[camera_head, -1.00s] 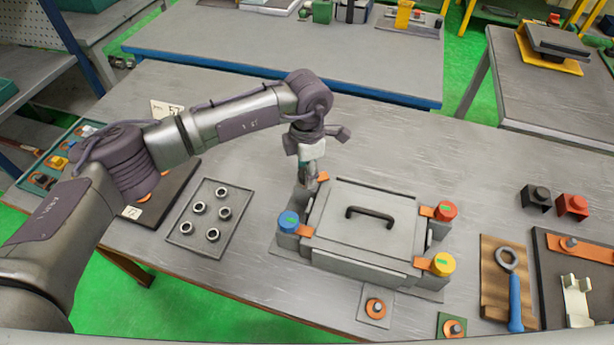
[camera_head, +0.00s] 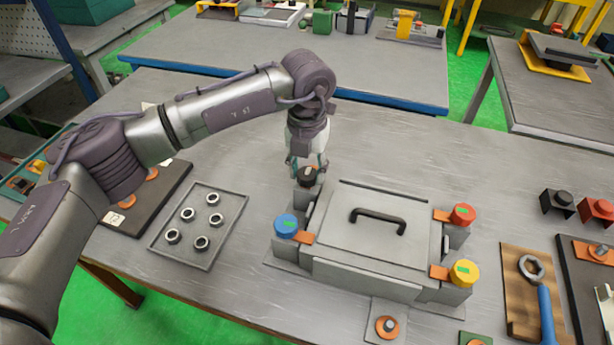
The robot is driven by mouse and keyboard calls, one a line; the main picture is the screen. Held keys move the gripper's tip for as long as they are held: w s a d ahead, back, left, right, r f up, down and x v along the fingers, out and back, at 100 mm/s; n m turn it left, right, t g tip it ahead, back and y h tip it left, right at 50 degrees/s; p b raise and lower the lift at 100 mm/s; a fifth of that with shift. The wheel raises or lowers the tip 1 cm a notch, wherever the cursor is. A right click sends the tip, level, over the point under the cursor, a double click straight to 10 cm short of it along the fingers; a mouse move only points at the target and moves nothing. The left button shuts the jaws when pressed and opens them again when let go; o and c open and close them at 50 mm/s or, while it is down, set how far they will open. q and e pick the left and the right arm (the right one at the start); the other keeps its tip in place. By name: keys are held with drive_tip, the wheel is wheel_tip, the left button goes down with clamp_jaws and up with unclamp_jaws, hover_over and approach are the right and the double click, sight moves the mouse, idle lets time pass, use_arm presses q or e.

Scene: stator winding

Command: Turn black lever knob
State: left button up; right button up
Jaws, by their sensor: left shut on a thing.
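The black lever knob (camera_head: 308,176) sits at the back left corner of a grey lidded box (camera_head: 375,240). My left gripper (camera_head: 307,165) comes down from above and is shut on this knob; its fingers partly hide it. The box has a black handle (camera_head: 378,217) on its lid. A blue knob (camera_head: 286,226) is at its front left corner, a red knob (camera_head: 462,214) at the back right and a yellow knob (camera_head: 464,273) at the front right, each with an orange lever. My right gripper does not show.
A tray (camera_head: 200,222) with several metal rings lies left of the box. A blue-handled wrench (camera_head: 546,315) on a wooden board (camera_head: 519,300) lies to the right, near black (camera_head: 557,202) and red (camera_head: 596,211) blocks. The table behind the box is mostly clear.

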use_arm(q)
drive_tip(key=n+b, duration=0.1)
drive_tip(key=n, duration=0.1)
drive_tip(key=n+b, duration=0.2)
drive_tip(key=shift+s+f+n, duration=0.1)
drive_tip(key=shift+f+n, duration=0.2)
drive_tip(key=shift+f, duration=0.1)
drive_tip(key=n+b, duration=0.2)
drive_tip(key=n, duration=0.1)
drive_tip(key=shift+n, duration=0.3)
drive_tip(key=n+b, duration=0.3)
drive_tip(key=n, duration=0.2)
drive_tip(key=shift+n+b, duration=0.75)
drive_tip(key=shift+n, duration=1.25)
drive_tip(key=shift+r, duration=0.1)
drive_tip(key=o, duration=1)
drive_tip(key=shift+o, duration=0.6)
drive_tip(key=shift+r, duration=0.15)
